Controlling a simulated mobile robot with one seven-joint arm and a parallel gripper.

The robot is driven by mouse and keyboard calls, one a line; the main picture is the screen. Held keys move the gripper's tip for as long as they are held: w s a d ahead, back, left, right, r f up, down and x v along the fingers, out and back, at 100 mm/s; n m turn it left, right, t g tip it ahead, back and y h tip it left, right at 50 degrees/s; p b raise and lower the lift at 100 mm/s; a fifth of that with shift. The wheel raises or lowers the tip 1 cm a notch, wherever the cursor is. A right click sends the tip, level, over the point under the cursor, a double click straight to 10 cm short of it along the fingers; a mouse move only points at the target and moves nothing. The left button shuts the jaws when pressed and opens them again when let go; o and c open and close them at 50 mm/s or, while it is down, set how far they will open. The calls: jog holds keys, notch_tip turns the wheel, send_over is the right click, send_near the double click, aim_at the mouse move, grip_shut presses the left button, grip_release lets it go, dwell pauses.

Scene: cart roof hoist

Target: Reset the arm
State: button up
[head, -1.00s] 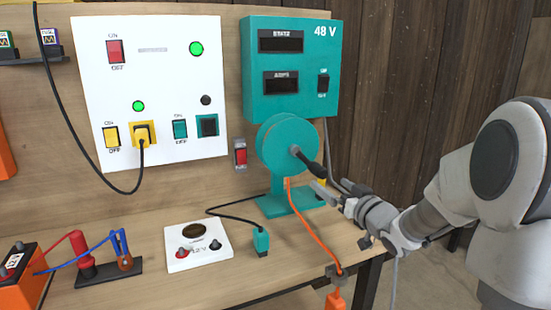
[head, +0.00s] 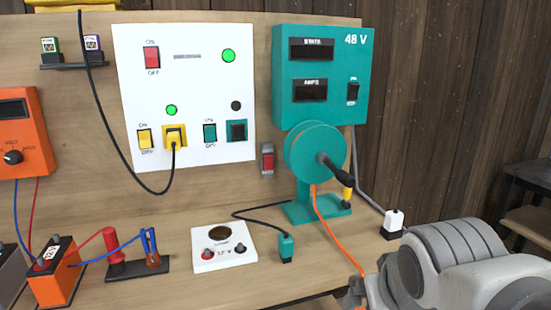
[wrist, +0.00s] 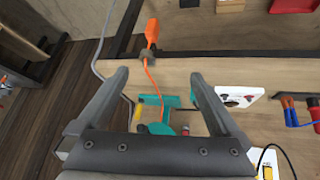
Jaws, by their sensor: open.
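My gripper (wrist: 158,74) is open and empty in the wrist view, its two fingers spread above the wooden bench. Between and beyond the fingers, an orange cord (wrist: 150,75) runs to an orange hook or plug (wrist: 152,30) past the bench edge. In the head view my arm fills the lower right corner and mostly hides the gripper. The teal hoist drum (head: 314,150) with its black crank handle (head: 337,170) stands on the bench, apart from my arm. The orange cord hangs from the drum towards the bench edge, its end hidden behind my arm.
The white panel (head: 190,80) has two lit green lamps. A teal 48 V supply (head: 320,75) is beside it. A white 12 V box (head: 222,250), a lever switch (head: 140,268) and an orange battery (head: 55,275) stand on the bench. A white plug (head: 393,222) lies near my arm.

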jog(key=s+a+r+g+y+p, duration=0.1)
jog(key=s+r+p, duration=0.3)
jog(key=r+p, duration=0.8)
jog(key=shift+s+r+p, duration=0.15)
jog(key=shift+r+p, duration=0.15)
jog(key=shift+p, duration=0.7)
